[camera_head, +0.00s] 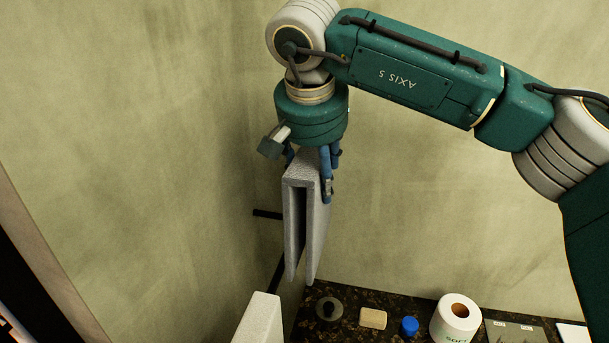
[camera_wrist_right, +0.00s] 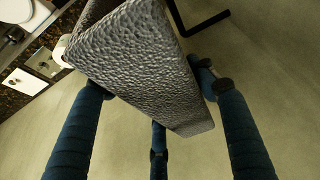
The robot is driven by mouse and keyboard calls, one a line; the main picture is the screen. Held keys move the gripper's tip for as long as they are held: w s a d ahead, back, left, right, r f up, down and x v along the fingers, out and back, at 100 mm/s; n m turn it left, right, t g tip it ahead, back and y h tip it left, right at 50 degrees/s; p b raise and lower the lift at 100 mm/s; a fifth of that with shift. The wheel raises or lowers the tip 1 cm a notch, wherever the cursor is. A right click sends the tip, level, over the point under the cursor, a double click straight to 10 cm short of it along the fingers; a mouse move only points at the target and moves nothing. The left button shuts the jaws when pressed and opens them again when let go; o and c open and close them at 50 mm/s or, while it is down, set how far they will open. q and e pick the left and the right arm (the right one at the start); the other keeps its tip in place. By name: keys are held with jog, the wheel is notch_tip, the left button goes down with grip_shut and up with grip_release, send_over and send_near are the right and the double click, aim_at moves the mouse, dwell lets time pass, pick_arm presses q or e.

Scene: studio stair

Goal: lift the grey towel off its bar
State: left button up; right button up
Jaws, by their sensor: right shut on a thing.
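The grey towel (camera_head: 312,220) hangs as a folded slab with two layers and a gap between them. My right gripper (camera_head: 307,172) is shut on its top fold from above, one finger showing on the right side. In the right wrist view the textured grey towel (camera_wrist_right: 135,65) lies between the blue fingers of my right gripper (camera_wrist_right: 152,88). The black bar (camera_head: 277,268) shows behind and below the towel, partly hidden by it. A bent part of the bar (camera_wrist_right: 207,23) shows beside the towel in the wrist view. I cannot tell whether they touch. My left gripper is out of view.
A pale slab-like thing (camera_head: 260,318) stands at the bottom, below the towel. A dark speckled counter (camera_head: 345,295) holds a soap bar (camera_head: 373,318), a blue cap (camera_head: 409,326) and a paper roll (camera_head: 457,318). Walls stand close behind and left.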

jog(key=shift+s+d, duration=0.15)
jog(key=shift+d, duration=0.3)
jog(key=s+d+b, duration=0.2)
jog(key=d, duration=0.5)
jog(key=shift+s+d, duration=0.25)
jog(key=shift+b, duration=0.35)
